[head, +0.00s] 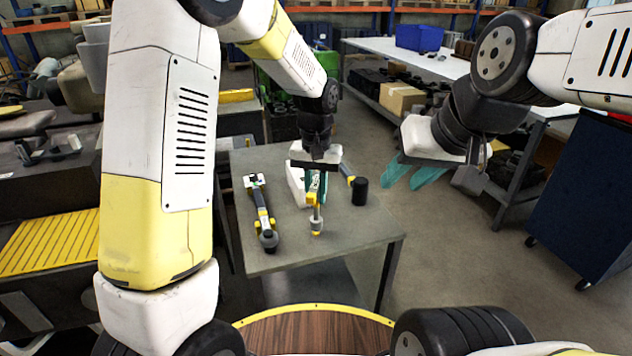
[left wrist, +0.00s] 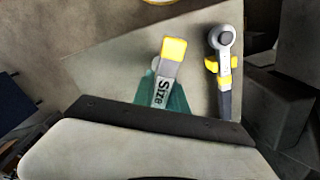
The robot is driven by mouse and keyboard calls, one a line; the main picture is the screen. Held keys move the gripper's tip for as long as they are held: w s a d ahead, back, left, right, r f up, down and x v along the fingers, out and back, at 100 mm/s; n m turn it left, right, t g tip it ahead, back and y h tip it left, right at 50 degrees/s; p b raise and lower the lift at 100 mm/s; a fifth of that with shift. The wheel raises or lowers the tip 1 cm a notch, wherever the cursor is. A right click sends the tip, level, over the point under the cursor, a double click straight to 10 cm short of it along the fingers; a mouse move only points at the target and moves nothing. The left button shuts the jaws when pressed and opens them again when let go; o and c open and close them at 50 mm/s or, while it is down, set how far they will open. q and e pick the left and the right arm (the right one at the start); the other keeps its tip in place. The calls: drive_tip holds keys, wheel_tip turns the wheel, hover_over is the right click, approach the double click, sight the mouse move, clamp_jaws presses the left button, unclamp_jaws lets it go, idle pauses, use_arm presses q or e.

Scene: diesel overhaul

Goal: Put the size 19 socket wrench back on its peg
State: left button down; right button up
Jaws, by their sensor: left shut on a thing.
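My left gripper (head: 313,190) is over the grey table, with its teal fingers shut on a grey and yellow tool. I take this tool to be the socket wrench (head: 316,222); its grey and yellow end sticks out toward me. In the left wrist view the held tool (left wrist: 162,88) shows the word "Size" and a yellow end; no number is readable. I cannot tell whether it touches the table. My right gripper (head: 408,178) is open and empty, in the air right of the table. No peg is clearly visible.
On the table (head: 340,250) a ratchet-like tool (head: 262,215) lies left of my left gripper; it also shows in the left wrist view (left wrist: 223,70). A black-headed tool with a yellow handle (head: 358,190) lies to the right. A blue cabinet (head: 590,200) stands far right. The table's front is clear.

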use_arm(q)
drive_tip(key=shift+f, duration=0.15)
drive_tip(key=shift+f, duration=1)
drive_tip(key=c, duration=0.7)
unclamp_jaws()
drive_tip(key=shift+r, duration=0.1)
drive_tip(key=shift+r, duration=4.45)
